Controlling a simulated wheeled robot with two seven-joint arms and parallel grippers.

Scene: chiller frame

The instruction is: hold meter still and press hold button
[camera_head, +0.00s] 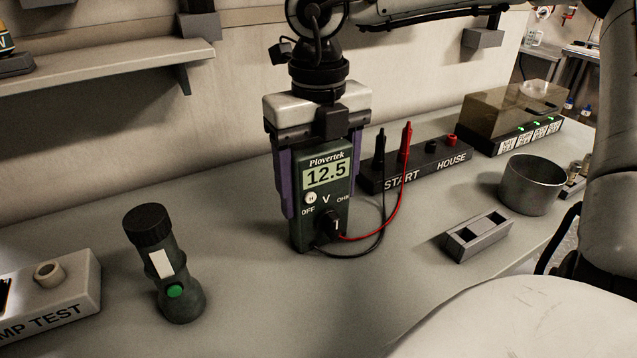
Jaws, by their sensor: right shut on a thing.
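The green meter (336,187) stands upright on the worktop and reads 12.5. A small round white button marked H (311,197) sits below its display at the left, beside a V mark and above a black dial (327,224). My right gripper (318,203) comes down from above and is shut on the meter, with purple fingers along its two sides. The button face is uncovered. Red and black leads run from the meter to probes (406,140) standing in the START/HOUSE block (428,165). My left gripper is not in view.
A dark flashlight (165,262) with a green button stands at the left front, near a lamp test block (52,295). At the right are a grey slotted block (477,237), a metal cup (532,184) and a charger box (515,115). The worktop (240,290) before the meter is clear.

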